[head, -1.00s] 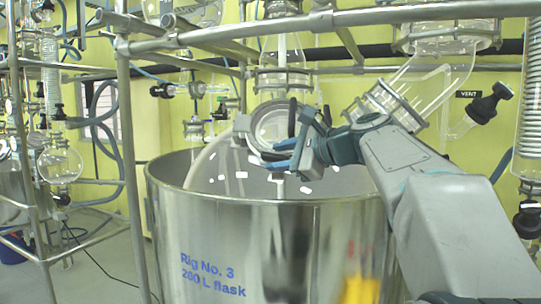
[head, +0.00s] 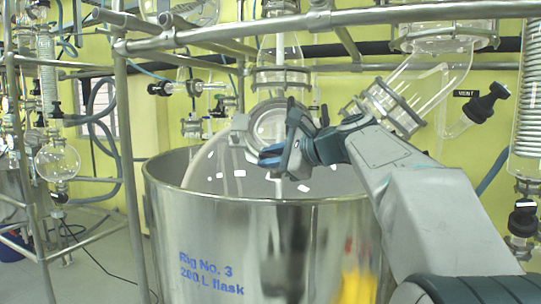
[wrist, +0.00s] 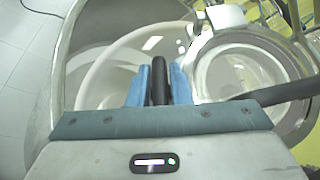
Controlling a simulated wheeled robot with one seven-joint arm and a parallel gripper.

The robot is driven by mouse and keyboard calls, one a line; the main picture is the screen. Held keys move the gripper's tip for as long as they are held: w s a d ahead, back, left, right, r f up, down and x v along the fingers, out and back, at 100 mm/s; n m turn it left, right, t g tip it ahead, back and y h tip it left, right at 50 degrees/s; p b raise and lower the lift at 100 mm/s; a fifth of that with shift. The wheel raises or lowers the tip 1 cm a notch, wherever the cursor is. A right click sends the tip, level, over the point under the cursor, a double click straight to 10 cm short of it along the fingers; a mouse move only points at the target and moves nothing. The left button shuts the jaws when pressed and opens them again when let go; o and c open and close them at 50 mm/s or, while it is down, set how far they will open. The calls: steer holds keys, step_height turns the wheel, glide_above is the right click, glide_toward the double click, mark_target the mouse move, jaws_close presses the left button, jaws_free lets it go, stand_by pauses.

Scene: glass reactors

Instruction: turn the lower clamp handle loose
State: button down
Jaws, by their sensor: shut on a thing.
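A glass flange with a round clamp ring (head: 241,124) sits above the steel vessel's rim in the head view. In the wrist view the clamp ring (wrist: 203,45) is at right, around the glass opening. A black clamp handle (wrist: 160,80) stands upright between the blue fingers of my gripper (wrist: 158,82), which is shut on it. A second black handle (wrist: 275,93) reaches in from the right, apart from the fingers. In the head view my gripper (head: 273,156) is at the clamp's lower right, and it hides much of the held handle.
The large steel vessel (head: 215,235) stands below the clamp, marked Rig No. 3. A metal frame post (head: 130,180) is at left, and a crossbar (head: 240,32) runs above. A slanted glass pipe (head: 415,85) with flanges is close above my arm.

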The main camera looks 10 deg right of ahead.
steer(key=p, duration=0.1)
steer(key=n+g+p, duration=0.1)
steer(key=p, duration=0.1)
steer(key=shift+r+n+g, duration=0.2)
steer(key=shift+n+g, duration=0.1)
steer(key=shift+f+n+g+p, duration=0.25)
steer(key=shift+n+g+p, duration=0.05)
steer(key=shift+n+p, duration=0.1)
steer(key=shift+d, duration=0.1)
steer(key=shift+f, duration=0.1)
steer(key=c, duration=1.4)
jaws_free()
steer(key=shift+c, duration=0.2)
steer(key=b+v, duration=0.1)
steer(key=v, duration=1.3)
steer(key=shift+w, duration=0.1)
